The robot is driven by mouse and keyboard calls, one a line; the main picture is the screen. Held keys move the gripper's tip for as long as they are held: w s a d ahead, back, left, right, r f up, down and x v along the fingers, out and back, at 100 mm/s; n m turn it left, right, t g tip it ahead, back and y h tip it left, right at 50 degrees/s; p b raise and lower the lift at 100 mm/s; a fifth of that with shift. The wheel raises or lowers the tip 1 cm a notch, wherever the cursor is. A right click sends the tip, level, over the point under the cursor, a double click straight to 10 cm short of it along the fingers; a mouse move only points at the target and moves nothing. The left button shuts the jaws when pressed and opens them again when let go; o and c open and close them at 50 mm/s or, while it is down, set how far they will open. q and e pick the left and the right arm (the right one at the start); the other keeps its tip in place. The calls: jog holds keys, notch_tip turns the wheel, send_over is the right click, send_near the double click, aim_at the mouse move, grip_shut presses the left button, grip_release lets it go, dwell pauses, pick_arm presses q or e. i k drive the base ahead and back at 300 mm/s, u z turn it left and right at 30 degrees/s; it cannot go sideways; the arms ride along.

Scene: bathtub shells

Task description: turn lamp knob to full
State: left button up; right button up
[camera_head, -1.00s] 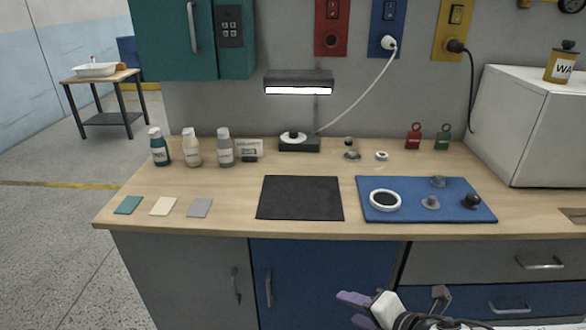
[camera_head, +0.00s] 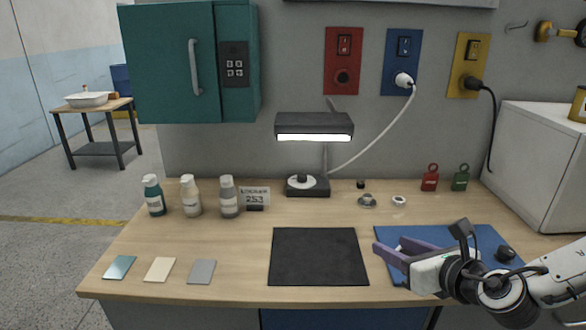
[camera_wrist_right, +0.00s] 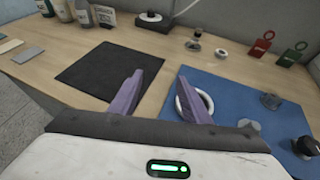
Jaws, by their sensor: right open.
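The desk lamp (camera_head: 313,124) stands at the back of the workbench, its bar-shaped head lit white. The knob also shows at the top of the right wrist view (camera_wrist_right: 151,15). My right gripper (camera_head: 388,252) is open and empty, above the bench near the left edge of the blue mat (camera_head: 484,236). It is apart from the lamp, in front of it and to the right. In the wrist view its two purple fingers (camera_wrist_right: 166,98) are spread. My left gripper is not in view.
A black mat (camera_head: 318,257) lies in front of the lamp. Bottles (camera_head: 191,196) and a card (camera_head: 255,196) stand left of the lamp. Small metal parts (camera_head: 367,201) lie right of it, near red (camera_head: 430,178) and green (camera_head: 461,178) tags. A white cord runs from lamp to wall socket.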

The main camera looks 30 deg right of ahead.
aim_at(302, 177)
jog(key=i, duration=1.05)
